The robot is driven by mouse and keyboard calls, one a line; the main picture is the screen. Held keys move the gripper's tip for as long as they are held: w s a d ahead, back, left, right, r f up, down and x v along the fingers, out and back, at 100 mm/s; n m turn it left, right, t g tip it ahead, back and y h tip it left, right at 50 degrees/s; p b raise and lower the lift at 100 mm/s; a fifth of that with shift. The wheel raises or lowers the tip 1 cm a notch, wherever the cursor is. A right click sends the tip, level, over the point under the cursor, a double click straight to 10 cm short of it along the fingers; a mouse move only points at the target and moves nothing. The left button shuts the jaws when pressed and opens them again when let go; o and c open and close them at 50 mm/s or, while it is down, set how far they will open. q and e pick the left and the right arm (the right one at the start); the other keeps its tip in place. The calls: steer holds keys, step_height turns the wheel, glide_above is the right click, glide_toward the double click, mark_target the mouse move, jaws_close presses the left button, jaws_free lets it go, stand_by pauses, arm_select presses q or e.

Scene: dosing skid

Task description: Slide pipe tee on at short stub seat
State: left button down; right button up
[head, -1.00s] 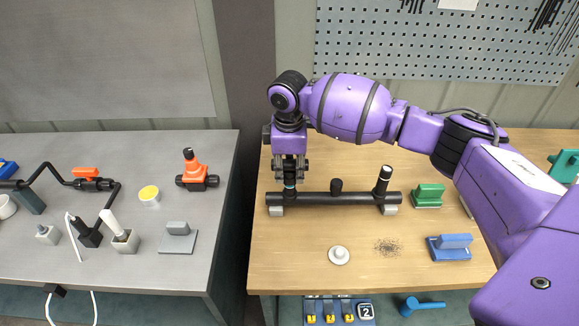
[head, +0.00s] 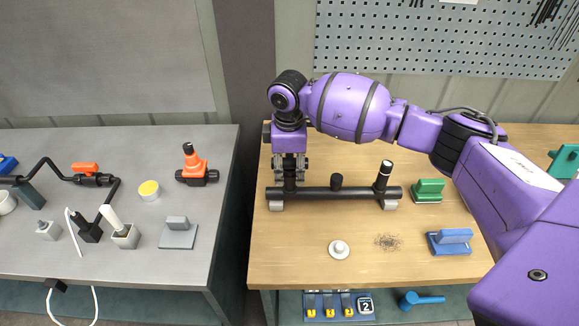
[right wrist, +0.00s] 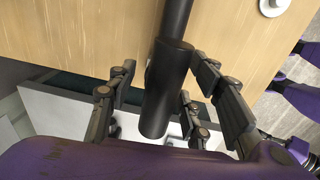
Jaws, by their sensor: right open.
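My left gripper is out of view.
Green (head: 429,191) and blue (head: 450,241) blocks and a white knob (head: 339,249) lie nearby. A gap separates the grey table (head: 215,235) at left.

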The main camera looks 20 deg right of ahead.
mark_target(289, 161)
steer(key=r, duration=0.8)
steer(key=s+r, duration=0.1)
steer(key=r, duration=0.3)
steer(key=shift+a, duration=0.2)
